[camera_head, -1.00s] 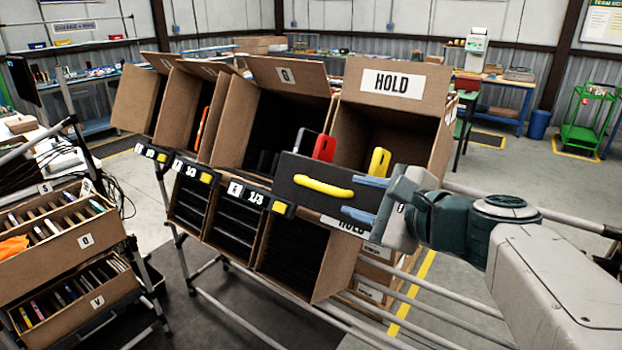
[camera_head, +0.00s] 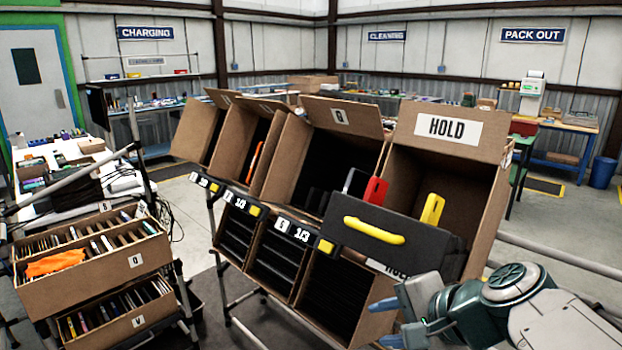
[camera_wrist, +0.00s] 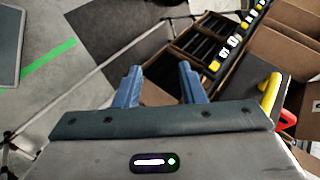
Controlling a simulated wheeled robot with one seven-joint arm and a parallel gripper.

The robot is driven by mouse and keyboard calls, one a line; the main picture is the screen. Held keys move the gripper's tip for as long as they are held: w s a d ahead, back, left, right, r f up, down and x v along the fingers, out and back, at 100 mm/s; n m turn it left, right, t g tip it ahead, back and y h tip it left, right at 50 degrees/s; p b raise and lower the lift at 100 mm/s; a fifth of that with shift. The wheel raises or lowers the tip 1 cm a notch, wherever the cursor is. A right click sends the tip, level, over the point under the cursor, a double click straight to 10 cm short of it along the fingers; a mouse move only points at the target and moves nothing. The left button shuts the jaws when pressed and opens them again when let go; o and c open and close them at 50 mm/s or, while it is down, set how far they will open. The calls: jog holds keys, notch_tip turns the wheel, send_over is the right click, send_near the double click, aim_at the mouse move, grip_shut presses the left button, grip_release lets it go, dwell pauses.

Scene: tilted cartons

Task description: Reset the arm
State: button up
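My gripper (camera_head: 386,322) is at the lower right of the head view, below and in front of the HOLD carton (camera_head: 480,159). Its two blue fingers are apart with nothing between them. They also show apart in the wrist view (camera_wrist: 160,85). A dark case with a yellow handle (camera_head: 374,230) sits at the front of the HOLD carton, clear of my fingers. The yellow handle also shows at the right of the wrist view (camera_wrist: 269,93). A red item (camera_head: 375,191) and a yellow item (camera_head: 432,209) stick up behind the case.
More tilted cartons (camera_head: 290,160) stand left of HOLD, above lower boxes of dark slots (camera_head: 330,300). A rack with cartons of devices (camera_head: 95,285) is at the left. Rack rails (camera_head: 565,258) run behind my arm. Floor is open at the right.

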jog(key=s+d+f+n+g+h, duration=0.2)
jog(key=s+f+n+g+h, duration=0.2)
jog(key=n, duration=0.8)
notch_tip(320, 180, down, 5)
jog(key=shift+s+r+h, duration=0.15)
jog(key=shift+s+h, duration=0.8)
jog(key=shift+h, duration=0.15)
jog(key=shift+a, duration=0.1)
